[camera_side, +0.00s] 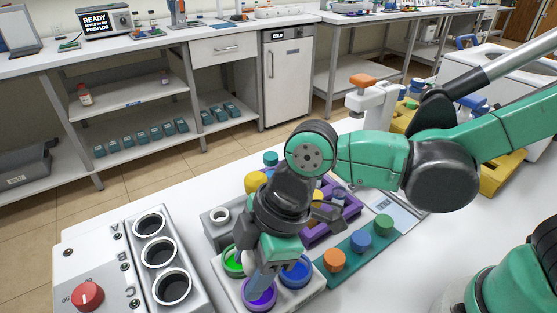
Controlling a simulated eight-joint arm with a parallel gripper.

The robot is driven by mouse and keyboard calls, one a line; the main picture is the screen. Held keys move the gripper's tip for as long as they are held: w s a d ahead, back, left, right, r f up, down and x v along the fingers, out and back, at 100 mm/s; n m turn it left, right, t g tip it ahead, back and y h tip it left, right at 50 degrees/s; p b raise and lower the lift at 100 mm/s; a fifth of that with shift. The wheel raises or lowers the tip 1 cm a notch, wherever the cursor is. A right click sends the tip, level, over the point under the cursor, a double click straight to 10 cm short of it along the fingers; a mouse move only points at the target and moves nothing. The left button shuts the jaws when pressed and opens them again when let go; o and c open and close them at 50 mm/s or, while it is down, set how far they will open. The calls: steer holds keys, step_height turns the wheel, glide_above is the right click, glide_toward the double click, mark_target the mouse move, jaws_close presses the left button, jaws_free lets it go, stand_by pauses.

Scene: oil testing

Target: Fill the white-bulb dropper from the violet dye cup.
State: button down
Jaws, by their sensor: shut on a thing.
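The violet dye cup (259,297) sits at the front of a pale tray (228,283), with a green dye cup (232,264) to its left and a blue dye cup (297,273) to its right. My gripper (260,279) points down over the violet cup and is shut on the dropper. A whitish rounded part, seemingly the dropper's white bulb (249,259), shows at the left of the fingers. The rest of the dropper is hidden by the gripper. I cannot tell whether its tip is in the violet dye.
A grey block with a round hole (220,216) stands behind the tray. A heater box with a red knob (88,296) and three wells is at left. A green rack (350,257) with coloured caps and a purple rack (347,212) lie right.

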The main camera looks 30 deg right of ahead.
mark_target(246, 254)
steer(key=shift+f, duration=0.9)
stand_by(0.6)
steer(key=c, duration=0.8)
jaws_free()
steer(key=shift+r, duration=0.1)
steer(key=shift+r, duration=2.7)
